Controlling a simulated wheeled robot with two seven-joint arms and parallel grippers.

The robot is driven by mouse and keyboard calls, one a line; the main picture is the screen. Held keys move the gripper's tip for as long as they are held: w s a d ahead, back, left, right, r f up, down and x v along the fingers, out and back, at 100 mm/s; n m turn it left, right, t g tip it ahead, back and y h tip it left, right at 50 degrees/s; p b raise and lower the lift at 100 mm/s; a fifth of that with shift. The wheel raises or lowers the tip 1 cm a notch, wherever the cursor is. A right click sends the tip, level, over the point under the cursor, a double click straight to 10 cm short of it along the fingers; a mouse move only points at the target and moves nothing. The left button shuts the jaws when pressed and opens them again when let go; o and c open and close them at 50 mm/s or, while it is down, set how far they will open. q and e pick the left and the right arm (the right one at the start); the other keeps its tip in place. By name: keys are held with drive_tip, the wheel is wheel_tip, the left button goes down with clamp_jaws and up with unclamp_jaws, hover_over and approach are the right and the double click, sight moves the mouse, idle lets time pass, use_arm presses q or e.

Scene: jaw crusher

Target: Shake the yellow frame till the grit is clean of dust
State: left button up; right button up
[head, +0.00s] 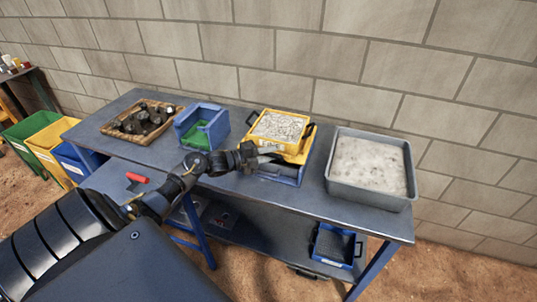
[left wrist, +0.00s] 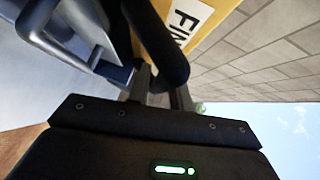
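The yellow frame (head: 249,134) stands at the back middle of the bench, with pale grey grit (head: 279,127) in it and black handles at its sides. My left gripper (head: 273,154) is at the frame's front left side, fingers pointing right. In the left wrist view its two fingers (left wrist: 162,92) stand apart, with a dark bar (left wrist: 160,45) running down close to them. A yellow wall (left wrist: 190,15) with the letters "FIN" is behind the bar. Whether the fingers touch the bar is unclear. My right gripper is not in view.
A grey tray of pale powder (head: 409,192) stands to the right. A blue bin with green inside (head: 186,128) and a wooden tray of dark lumps (head: 110,133) are to the left. A red-handled tool (head: 138,178) lies at the front left. A block wall is close behind.

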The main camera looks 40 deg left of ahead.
use_arm(q)
clamp_jaws()
drive_tip(key=shift+s, duration=0.1)
drive_tip(key=shift+s+d+p, duration=0.25)
drive_tip(key=shift+s+p, duration=0.05)
drive_tip(key=shift+s, duration=0.35)
drive_tip(key=shift+s+d+p, duration=0.2)
drive_tip(key=shift+s+p, duration=0.05)
drive_tip(key=shift+s, duration=0.35)
drive_tip(key=shift+o, duration=2.2)
unclamp_jaws()
